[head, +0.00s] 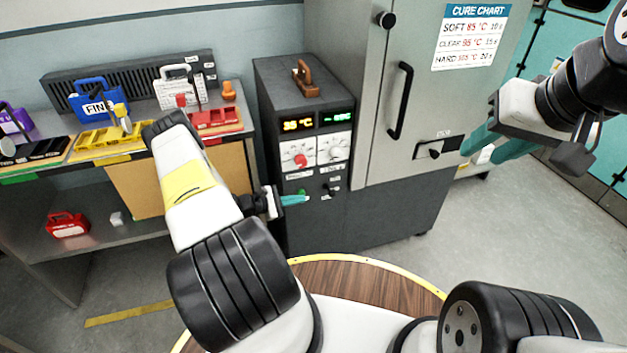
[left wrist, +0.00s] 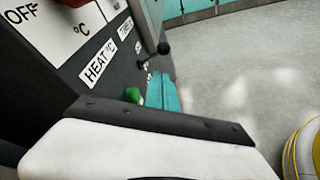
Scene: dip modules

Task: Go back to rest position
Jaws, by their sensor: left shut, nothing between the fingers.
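My left gripper (head: 294,200) is in front of the control box (head: 300,115), near the small green button low on its face. Its teal fingers are shut with nothing between them. In the left wrist view the closed teal fingers (left wrist: 162,92) show beside the green button (left wrist: 132,95); I cannot tell whether they touch it. My right gripper (head: 492,140) is raised at the upper right, in front of the cabinet side, with its teal fingers pointing left. Its finger gap is not clear to see.
A grey cabinet (head: 400,160) with a black handle stands right of the control box. A bench at left holds a blue FINE module (head: 98,104), a white module (head: 178,90) and colored trays. A red case (head: 67,224) sits on the lower shelf. Open floor (head: 540,235) lies at right.

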